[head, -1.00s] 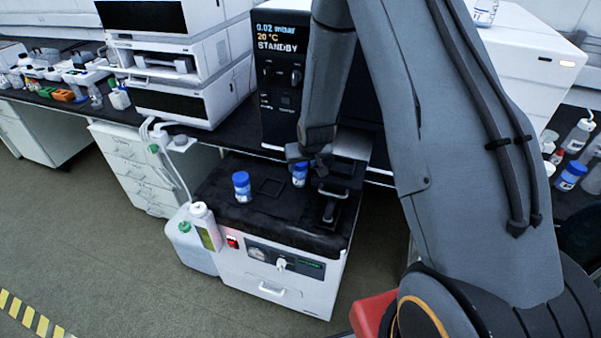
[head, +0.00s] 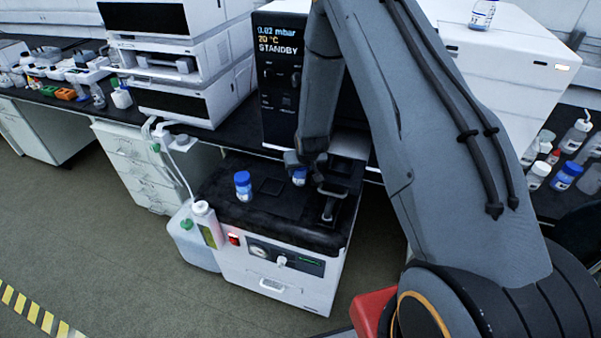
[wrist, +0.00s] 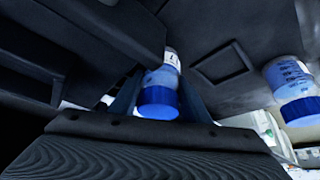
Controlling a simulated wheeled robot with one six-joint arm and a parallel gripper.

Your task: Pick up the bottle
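A small bottle with a blue cap (head: 299,177) stands on the dark top of the low white unit, partly hidden by my gripper (head: 308,165) in the head view. In the wrist view this bottle (wrist: 159,101) is between my two fingers, cap towards the camera, its label partly visible. The fingers (wrist: 160,98) lie on either side of it and look open; contact is not clear. A second blue-capped bottle (head: 243,186) stands to the left on the same top and shows at the right of the wrist view (wrist: 288,85).
The low white unit (head: 290,285) has a dark top with a square recessed frame (head: 272,187) between the bottles and dark fittings (head: 333,200) on the right. A black-fronted instrument (head: 280,95) rises behind.

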